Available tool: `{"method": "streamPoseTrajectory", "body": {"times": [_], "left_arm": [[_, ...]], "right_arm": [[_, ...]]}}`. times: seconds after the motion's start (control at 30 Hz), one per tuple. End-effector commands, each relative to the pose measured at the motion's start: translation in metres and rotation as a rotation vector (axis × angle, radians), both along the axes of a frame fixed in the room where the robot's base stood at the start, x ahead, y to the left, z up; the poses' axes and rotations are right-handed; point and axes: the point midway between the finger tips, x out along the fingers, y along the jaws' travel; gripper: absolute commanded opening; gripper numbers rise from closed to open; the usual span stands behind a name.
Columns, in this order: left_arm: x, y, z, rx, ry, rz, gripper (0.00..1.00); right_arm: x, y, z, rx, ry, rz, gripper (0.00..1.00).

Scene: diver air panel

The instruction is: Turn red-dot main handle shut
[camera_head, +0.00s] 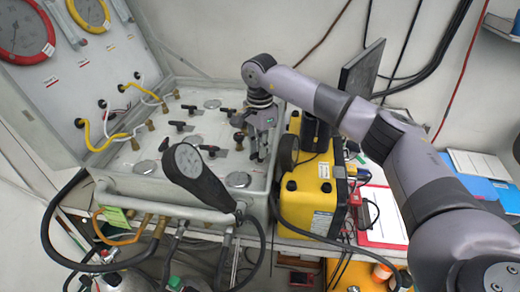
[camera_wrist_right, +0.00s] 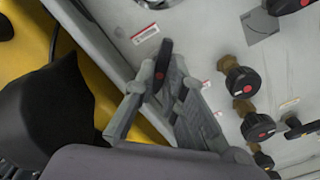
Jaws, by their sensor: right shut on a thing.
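My right gripper (camera_head: 258,152) reaches down onto the right edge of the white valve panel (camera_head: 205,125) in the head view. In the right wrist view its two grey fingers (camera_wrist_right: 160,105) are shut on a black handle (camera_wrist_right: 163,60) with a red dot. The handle's top end sticks out above the fingers; the rest is hidden between them. In the head view the gripper covers this handle. Other black handles sit on the panel, among them one (camera_head: 190,108) towards the back and a red-dotted one (camera_wrist_right: 242,82) on a brass fitting. My left gripper is out of view.
A yellow case (camera_head: 310,200) stands close to the right of the panel. A black gauge (camera_head: 195,180) rises at the panel's front edge. The open lid (camera_head: 75,85) carries large dials and yellow hoses. Dark hoses hang in front.

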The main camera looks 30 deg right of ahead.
Motion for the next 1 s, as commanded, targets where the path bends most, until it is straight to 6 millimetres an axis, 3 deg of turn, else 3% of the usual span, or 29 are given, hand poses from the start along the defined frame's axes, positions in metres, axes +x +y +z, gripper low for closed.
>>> {"method": "streamPoseTrajectory", "body": {"times": [0.6, 1.0], "left_arm": [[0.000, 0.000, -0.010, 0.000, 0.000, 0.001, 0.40], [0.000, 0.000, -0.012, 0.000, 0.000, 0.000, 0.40]], "right_arm": [[0.002, -0.001, 0.001, 0.000, -0.004, -0.562, 0.00], [0.002, -0.001, 0.002, 0.000, -0.004, -0.770, 0.00]]}}
